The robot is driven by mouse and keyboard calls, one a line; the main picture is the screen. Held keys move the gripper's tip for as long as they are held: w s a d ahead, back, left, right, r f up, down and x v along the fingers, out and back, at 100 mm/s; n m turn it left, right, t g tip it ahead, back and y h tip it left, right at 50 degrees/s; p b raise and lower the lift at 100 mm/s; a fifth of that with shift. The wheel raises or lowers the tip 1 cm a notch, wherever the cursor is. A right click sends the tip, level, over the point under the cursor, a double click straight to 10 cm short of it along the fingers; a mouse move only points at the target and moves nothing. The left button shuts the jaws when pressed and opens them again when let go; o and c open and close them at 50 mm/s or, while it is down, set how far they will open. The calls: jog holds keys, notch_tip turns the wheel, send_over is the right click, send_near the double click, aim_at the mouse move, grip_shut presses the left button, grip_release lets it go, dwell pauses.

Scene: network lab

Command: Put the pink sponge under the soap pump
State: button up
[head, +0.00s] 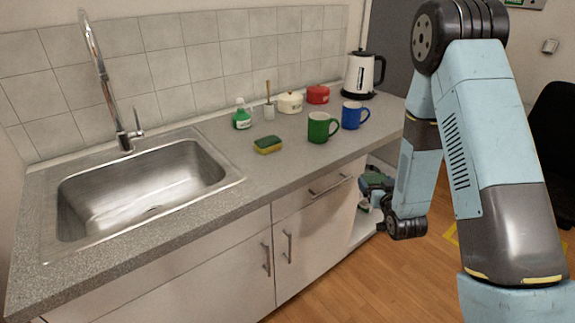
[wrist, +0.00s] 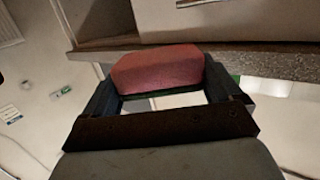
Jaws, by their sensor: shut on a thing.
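The pink sponge (wrist: 158,68) is between the two dark fingers of my gripper (wrist: 160,84) in the wrist view. It has a thin green layer along one side. In the head view my gripper (head: 374,188) is right of the counter's front, below the worktop level, and I cannot make out the sponge there. The soap pump (head: 241,117) is a small bottle with green liquid and a pale top, upright on the counter near the back wall, right of the sink and well away from my gripper.
A yellow and green sponge (head: 267,145) lies in front of the soap pump. A green mug (head: 321,128) and a blue mug (head: 354,115) stand to its right. A brush holder (head: 269,112), cream pot (head: 290,103), red pot (head: 317,94) and kettle (head: 361,75) line the back.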

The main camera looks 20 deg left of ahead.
jog(key=s+a+r+n+g+y, duration=0.2)
jog(key=s+a+r, duration=0.4)
jog(key=a+r, duration=0.4)
jog(key=s+a+r+n+g+y, duration=0.3)
jog(key=s+a+r, duration=0.4)
jog(key=a+r, duration=0.3)
jog(key=n+y, duration=0.1)
jog(key=y, duration=0.1)
jog(key=shift+a+n+y, duration=0.3)
jog(key=shift+a, duration=0.05)
jog(key=shift+s+r, duration=0.1)
